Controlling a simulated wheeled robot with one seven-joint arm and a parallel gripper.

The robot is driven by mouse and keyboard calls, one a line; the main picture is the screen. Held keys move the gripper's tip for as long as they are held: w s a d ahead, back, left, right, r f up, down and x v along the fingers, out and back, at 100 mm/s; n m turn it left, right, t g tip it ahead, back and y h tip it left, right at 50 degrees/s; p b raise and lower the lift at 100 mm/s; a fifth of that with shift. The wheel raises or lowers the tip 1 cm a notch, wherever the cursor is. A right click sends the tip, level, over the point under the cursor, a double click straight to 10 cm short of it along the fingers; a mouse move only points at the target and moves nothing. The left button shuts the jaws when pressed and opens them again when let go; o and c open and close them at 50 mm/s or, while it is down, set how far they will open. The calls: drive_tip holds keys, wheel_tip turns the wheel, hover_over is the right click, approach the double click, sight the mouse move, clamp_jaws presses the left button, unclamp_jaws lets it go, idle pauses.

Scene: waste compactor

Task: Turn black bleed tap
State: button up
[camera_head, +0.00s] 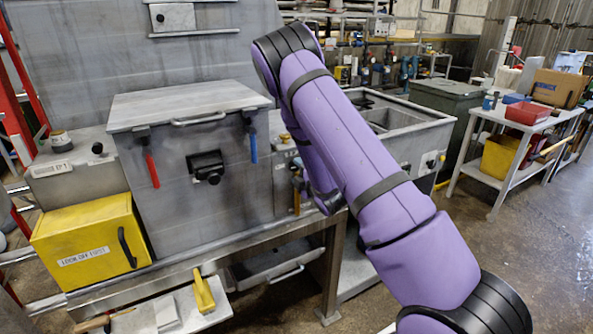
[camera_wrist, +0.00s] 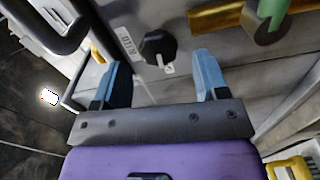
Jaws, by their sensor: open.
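The black bleed tap (camera_wrist: 157,46) is a black faceted knob with a small pale tab at its lower side, on a grey surface in the wrist view. A white label with dark lettering (camera_wrist: 127,42) is to its left. My gripper (camera_wrist: 162,62) is open, with one blue finger to the lower left of the tap and the other to the lower right. The tap shows in the gap just beyond the fingertips, and nothing is held. Whether a finger touches it cannot be told. In the head view my purple arm covers this area, and I cannot make out the tap there.
A grey lidded box (camera_head: 190,160) carries red and blue levers and a black latch. A yellow box (camera_head: 90,243) stands at left. In the wrist view, a dark curved bar (camera_wrist: 60,40) is at upper left and a greenish cylinder (camera_wrist: 264,22) at upper right.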

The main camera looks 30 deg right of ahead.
drive_tip(key=s, duration=0.8)
drive_tip(key=shift+s, duration=0.3)
drive_tip(key=s+a+r+m+g+h, duration=0.1)
drive_tip(key=s+a+r+m+g, duration=0.15)
drive_tip(key=r+m, duration=0.5)
drive_tip(key=s+a+r+m+g+h, duration=0.15)
drive_tip(key=r+m+g, duration=0.25)
drive_tip(key=r, duration=0.7)
drive_tip(key=s+a+r+m+g, duration=0.1)
drive_tip(key=s+a+r+g, duration=0.1)
drive_tip(key=s, duration=0.7)
drive_tip(key=s+a+r+m+g+y, duration=0.1)
drive_tip(key=s+r, duration=0.4)
drive_tip(key=s, duration=0.5)
drive_tip(key=s+a+r+m+g+y, duration=0.1)
drive_tip(key=s+a+r+m+g, duration=0.2)
drive_tip(key=s, duration=0.7)
drive_tip(key=shift+a+r, duration=0.3)
drive_tip(key=shift+a, duration=0.8)
drive_tip(key=shift+y, duration=0.25)
idle(0.8)
